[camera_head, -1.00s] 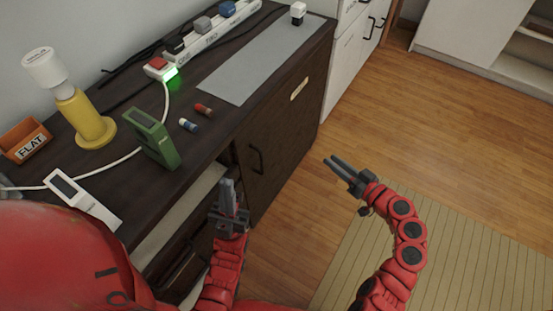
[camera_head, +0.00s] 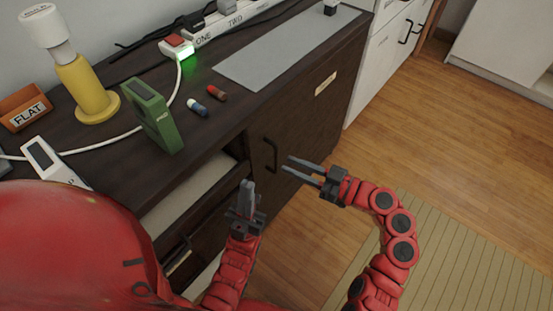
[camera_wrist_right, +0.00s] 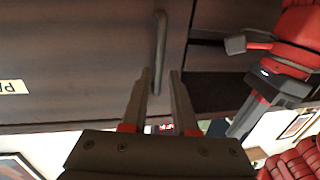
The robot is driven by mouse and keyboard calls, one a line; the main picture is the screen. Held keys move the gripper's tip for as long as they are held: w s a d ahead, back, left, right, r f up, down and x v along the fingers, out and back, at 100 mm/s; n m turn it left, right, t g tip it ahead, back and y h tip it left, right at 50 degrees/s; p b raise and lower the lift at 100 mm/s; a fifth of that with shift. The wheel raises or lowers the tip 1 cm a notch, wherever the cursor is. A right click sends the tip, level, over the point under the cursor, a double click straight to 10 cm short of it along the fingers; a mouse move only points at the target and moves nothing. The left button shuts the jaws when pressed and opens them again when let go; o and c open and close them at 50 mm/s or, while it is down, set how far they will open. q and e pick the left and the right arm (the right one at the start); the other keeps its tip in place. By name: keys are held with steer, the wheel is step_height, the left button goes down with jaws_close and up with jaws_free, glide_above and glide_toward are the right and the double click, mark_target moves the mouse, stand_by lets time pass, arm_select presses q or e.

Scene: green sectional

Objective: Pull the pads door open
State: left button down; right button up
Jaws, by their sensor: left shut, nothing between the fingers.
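The pads door (camera_head: 300,120) is a dark wood cabinet door under the desk top, and it looks closed. Its pale label (camera_head: 325,83) is near the top; part of the label, reading "PA", shows in the right wrist view (camera_wrist_right: 12,87). A dark bar handle (camera_head: 269,155) is on its left side, also in the right wrist view (camera_wrist_right: 160,45). My right gripper (camera_head: 287,164) is open and empty, its fingers pointing at the handle, just short of it. In its wrist view the handle lines up with the finger gap (camera_wrist_right: 160,73). My left gripper (camera_head: 247,184) is shut and empty, left of the handle.
An open drawer space (camera_head: 195,195) lies left of the door. Wood floor (camera_head: 430,140) is clear to the right; a mat (camera_head: 450,260) lies in front.

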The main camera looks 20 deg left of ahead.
mark_target(277, 170)
steer(key=a, duration=0.3)
steer(key=w+a, duration=0.1)
steer(key=a, duration=0.1)
steer(key=shift+a, duration=0.15)
jaws_close()
stand_by(1.3)
